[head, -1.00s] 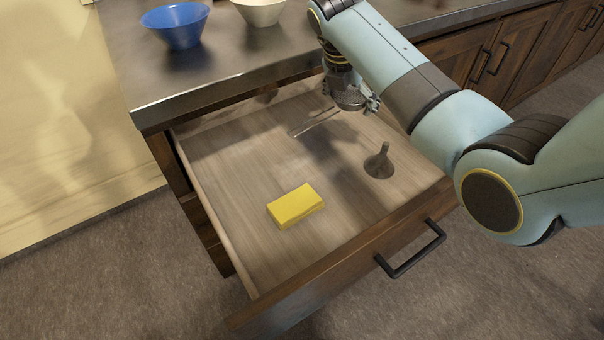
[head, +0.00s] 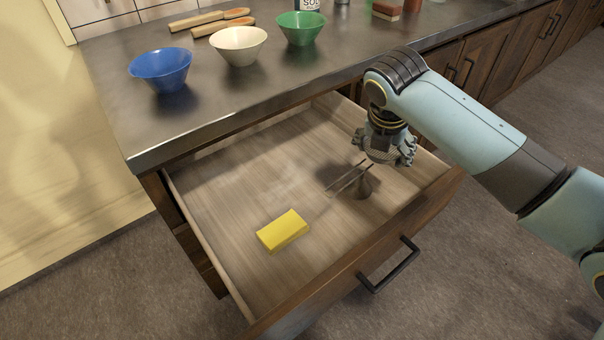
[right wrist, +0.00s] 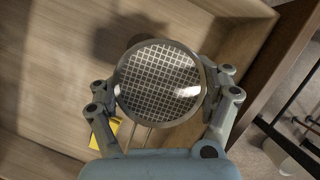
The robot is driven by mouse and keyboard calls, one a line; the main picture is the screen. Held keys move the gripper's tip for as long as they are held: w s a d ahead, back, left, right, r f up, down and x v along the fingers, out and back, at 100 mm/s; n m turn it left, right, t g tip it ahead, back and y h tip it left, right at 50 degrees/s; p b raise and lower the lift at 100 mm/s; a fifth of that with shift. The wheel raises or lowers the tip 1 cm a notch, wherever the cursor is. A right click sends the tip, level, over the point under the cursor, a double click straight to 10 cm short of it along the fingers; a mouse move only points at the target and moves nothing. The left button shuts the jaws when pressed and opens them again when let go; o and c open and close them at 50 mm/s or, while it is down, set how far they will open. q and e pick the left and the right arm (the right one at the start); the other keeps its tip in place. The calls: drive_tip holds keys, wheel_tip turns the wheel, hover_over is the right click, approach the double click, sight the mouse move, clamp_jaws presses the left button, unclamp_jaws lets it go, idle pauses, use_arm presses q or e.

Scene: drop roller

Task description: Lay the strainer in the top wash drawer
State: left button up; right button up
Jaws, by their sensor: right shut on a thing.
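The strainer, a round wire-mesh disc with a thin two-wire handle (head: 350,177), hangs from my right gripper (head: 385,150) above the right part of the open top wash drawer (head: 215,205). In the right wrist view the mesh of the strainer (right wrist: 160,82) faces the camera, with the fingers of my right gripper shut on its rim from both sides. The handle points left and toward the front in the head view. The strainer's shadow falls on the drawer floor, apart from it. My left gripper is out of view.
A yellow sponge (head: 283,231) lies in the drawer's front left part. Blue (head: 161,70), cream (head: 238,46) and green (head: 300,28) bowls stand on the counter.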

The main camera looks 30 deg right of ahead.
drive_tip(key=w+a+f+b, duration=0.1)
drive_tip(key=w+f, duration=0.1)
drive_tip(key=w, duration=0.1)
drive_tip(key=w+a+f+b, duration=0.1)
drive_tip(key=w+a+f, duration=0.1)
drive_tip(key=w+f, duration=0.1)
drive_tip(key=w+a+f+b, duration=0.1)
drive_tip(key=w+f, duration=0.1)
drive_tip(key=w, duration=0.2)
drive_tip(key=shift+w+a+f+b, duration=0.15)
drive_tip(key=shift+w+a+b, duration=0.05)
drive_tip(key=shift+a+b, duration=0.1)
wheel_tip(320, 180, down, 4)
drive_tip(key=shift+r+b, duration=0.2)
drive_tip(key=shift+b, duration=0.45)
drive_tip(key=shift+f, duration=0.1)
